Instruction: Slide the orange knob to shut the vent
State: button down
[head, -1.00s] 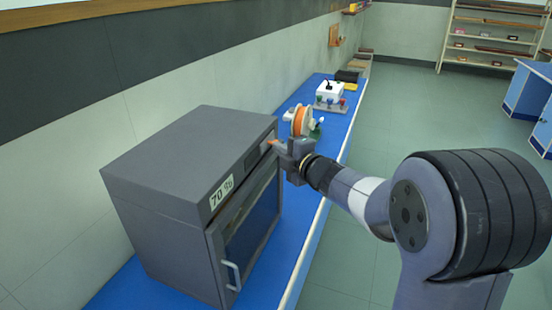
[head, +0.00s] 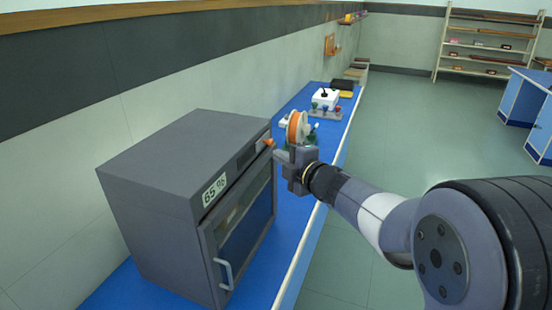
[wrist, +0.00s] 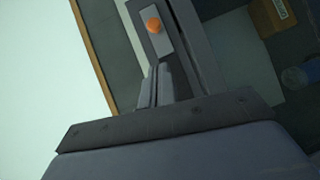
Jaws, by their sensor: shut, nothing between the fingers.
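The orange knob (head: 268,142) sits at the upper right of the front of a grey oven-like box (head: 170,160). In the wrist view the knob (wrist: 153,25) lies on a light grey plate, beyond the fingertips. My gripper (head: 281,160) is shut and empty, just right of and below the knob in the head view, with a small gap seen between them. In the wrist view my shut fingers (wrist: 158,82) point towards the plate. I cannot make out the vent opening itself.
The box stands on a blue bench (head: 290,245) against the wall. Behind my gripper are an orange-and-white spool (head: 298,127) and a white device (head: 325,98). The floor (head: 400,130) right of the bench is clear.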

jog(key=v, duration=0.6)
jog(key=shift+b, duration=0.35)
